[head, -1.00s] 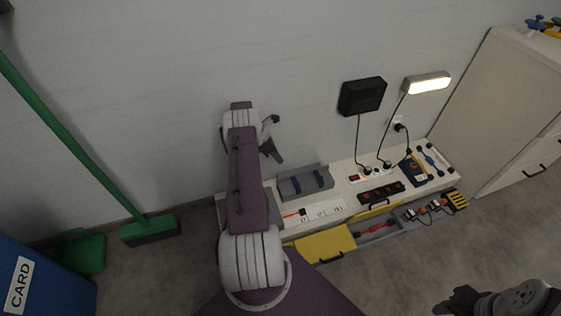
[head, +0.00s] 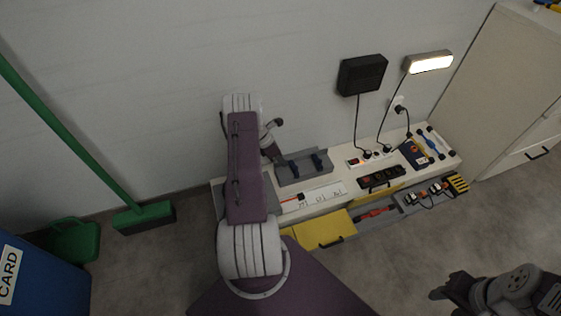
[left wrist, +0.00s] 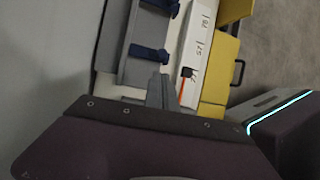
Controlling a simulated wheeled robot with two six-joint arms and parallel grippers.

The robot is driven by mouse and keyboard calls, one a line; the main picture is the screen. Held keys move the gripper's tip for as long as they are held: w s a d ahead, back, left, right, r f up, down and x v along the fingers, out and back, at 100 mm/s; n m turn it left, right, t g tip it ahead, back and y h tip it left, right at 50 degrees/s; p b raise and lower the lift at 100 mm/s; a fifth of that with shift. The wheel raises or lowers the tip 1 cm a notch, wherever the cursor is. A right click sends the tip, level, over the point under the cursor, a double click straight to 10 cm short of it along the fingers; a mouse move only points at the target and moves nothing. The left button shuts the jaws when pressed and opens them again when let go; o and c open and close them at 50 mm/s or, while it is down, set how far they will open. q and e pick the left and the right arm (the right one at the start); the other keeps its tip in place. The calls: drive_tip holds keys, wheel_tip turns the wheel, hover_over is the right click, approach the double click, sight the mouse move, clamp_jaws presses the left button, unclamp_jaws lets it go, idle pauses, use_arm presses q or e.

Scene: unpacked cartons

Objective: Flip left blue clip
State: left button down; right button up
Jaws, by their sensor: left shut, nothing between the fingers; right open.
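A grey holder (head: 303,175) with two dark blue clips lies at the back of the bench. The left blue clip (head: 293,169) is on its left side; the other clip (head: 317,161) is to the right. In the left wrist view the left clip (left wrist: 148,53) is the nearer one, and the other clip (left wrist: 162,6) is at the top edge. My left gripper (head: 282,161) is shut and empty at the holder's left end. In the left wrist view its fingers (left wrist: 160,82) point at the left clip, just short of it. My right gripper (head: 440,293) is open, low at the right.
A numbered white strip (head: 322,195) with a red-tipped tool lies in front of the holder. A lamp (head: 428,63) is on the wall.

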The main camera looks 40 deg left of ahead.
use_arm(q)
drive_tip(key=b+x, duration=0.3)
drive_tip(key=x, duration=0.3)
drive_tip(key=shift+a, duration=0.1)
drive_tip(key=shift+w+f, duration=0.15)
drive_tip(key=shift+f, duration=0.2)
drive_tip(key=shift+r, duration=0.1)
use_arm(e)
wheel_tip(320, 180, down, 4)
drive_tip(key=shift+f, duration=0.15)
drive_tip(key=shift+d, duration=0.1)
use_arm(q)
drive_tip(key=shift+r, duration=0.2)
use_arm(e)
drive_tip(key=shift+d, duration=0.35)
